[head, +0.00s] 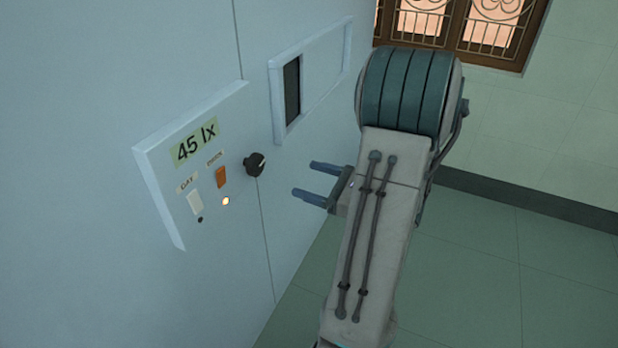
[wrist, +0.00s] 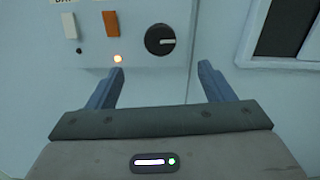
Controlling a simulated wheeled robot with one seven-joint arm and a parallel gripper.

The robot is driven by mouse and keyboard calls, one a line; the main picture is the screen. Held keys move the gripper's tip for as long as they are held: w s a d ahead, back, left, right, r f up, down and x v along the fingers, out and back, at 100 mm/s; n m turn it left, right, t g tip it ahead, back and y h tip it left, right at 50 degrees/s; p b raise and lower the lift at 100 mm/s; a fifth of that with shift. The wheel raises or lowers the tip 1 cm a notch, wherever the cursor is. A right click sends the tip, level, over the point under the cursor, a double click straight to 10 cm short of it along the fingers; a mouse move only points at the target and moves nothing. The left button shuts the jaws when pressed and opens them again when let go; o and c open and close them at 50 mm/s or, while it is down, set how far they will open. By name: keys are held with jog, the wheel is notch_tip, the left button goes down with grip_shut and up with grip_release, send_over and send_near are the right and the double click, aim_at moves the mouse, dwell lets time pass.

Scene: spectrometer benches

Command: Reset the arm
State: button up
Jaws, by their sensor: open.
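My gripper (head: 311,180) is open, with its two blue-grey fingers apart and nothing between them. In the head view it points left toward the wall panel (head: 158,143) and stands to the right of a black knob (head: 255,164). In the wrist view my gripper (wrist: 160,80) shows both fingers pointing up the picture. The black knob (wrist: 160,40) lies beyond the fingertips, between them in the picture, with a clear gap to them. A pale line on the knob points right.
The panel carries a "45 lx" display (head: 195,142), an orange switch (head: 221,177), a white switch (head: 195,202) and a lit orange lamp (head: 226,201). A framed window (head: 292,92) is right of the knob. Open floor (head: 480,270) lies at the right.

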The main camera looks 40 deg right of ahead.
jog(key=s+a+r+n+g+y+p, duration=0.1)
jog(key=a+r+n+g+y+p, duration=0.15)
jog(key=a+n+g, duration=0.7)
jog(key=s+a+r+n+g+h+p, duration=0.25)
jog(key=s+a+n+g+h, duration=0.35)
jog(key=s+a+n, duration=0.5)
notch_tip(320, 180, up, 4)
jog(key=n+t+h+p, duration=0.25)
jog(key=n+h, duration=0.25)
jog(key=n, duration=0.3)
jog(key=shift+n+h, duration=0.25)
jog(key=b+x, duration=0.4)
jog(key=x, duration=0.1)
jog(key=shift+s+b, duration=0.2)
jog(key=shift+b, duration=0.1)
jog(key=p+v, duration=0.2)
jog(key=w+p+v, duration=0.1)
jog(key=p+v, duration=0.1)
jog(key=shift+d+r, duration=0.1)
